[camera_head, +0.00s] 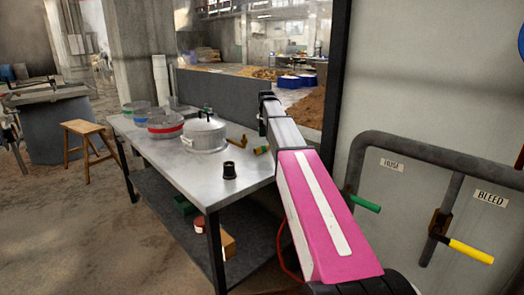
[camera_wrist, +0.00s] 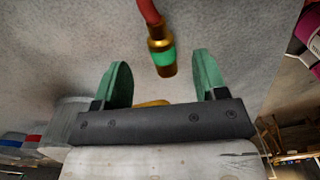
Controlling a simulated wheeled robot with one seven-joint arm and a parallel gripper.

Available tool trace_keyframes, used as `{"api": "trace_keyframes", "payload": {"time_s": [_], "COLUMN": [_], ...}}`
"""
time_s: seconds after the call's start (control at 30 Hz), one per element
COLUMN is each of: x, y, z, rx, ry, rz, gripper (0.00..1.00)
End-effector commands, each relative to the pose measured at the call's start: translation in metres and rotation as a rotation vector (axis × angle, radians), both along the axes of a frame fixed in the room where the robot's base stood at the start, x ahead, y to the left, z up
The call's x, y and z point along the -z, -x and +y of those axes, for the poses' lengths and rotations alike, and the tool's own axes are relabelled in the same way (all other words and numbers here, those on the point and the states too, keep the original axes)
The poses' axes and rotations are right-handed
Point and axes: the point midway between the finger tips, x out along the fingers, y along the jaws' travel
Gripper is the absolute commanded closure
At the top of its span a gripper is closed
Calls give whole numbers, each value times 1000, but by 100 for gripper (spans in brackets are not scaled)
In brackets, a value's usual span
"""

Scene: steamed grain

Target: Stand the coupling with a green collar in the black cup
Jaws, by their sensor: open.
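The coupling with a green collar (camera_wrist: 162,57) shows in the wrist view as a brass fitting on the end of a red hose. It lies over a grey speckled surface, ahead of my gripper (camera_wrist: 160,64). My gripper is open, its two green fingers apart on either side of the coupling's brass end; I cannot tell how far the coupling is in depth. The black cup (camera_head: 229,170) stands upright on the metal table (camera_head: 180,160) near its front edge, in the head view. My gripper and the coupling cannot be made out clearly in the head view.
A lidded pot (camera_head: 204,137) stands behind the cup, with a red-banded tin (camera_head: 165,127) and other tins to its left. Small brass pieces (camera_head: 262,150) lie right of the pot. A wall pipe with a green handle (camera_head: 365,204) and a yellow handle (camera_head: 470,252) is at right.

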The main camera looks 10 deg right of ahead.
Motion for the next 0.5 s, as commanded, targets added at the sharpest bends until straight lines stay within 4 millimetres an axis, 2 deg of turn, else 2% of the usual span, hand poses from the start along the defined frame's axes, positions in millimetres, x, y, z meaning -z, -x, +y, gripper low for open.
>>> {"api": "trace_keyframes", "payload": {"time_s": [0.27, 0.5], "x": [20, 53], "y": [1, 2], "z": [3, 9], "rx": [0, 1], "ry": [0, 0], "rz": [0, 1], "gripper": [34, 34]}}
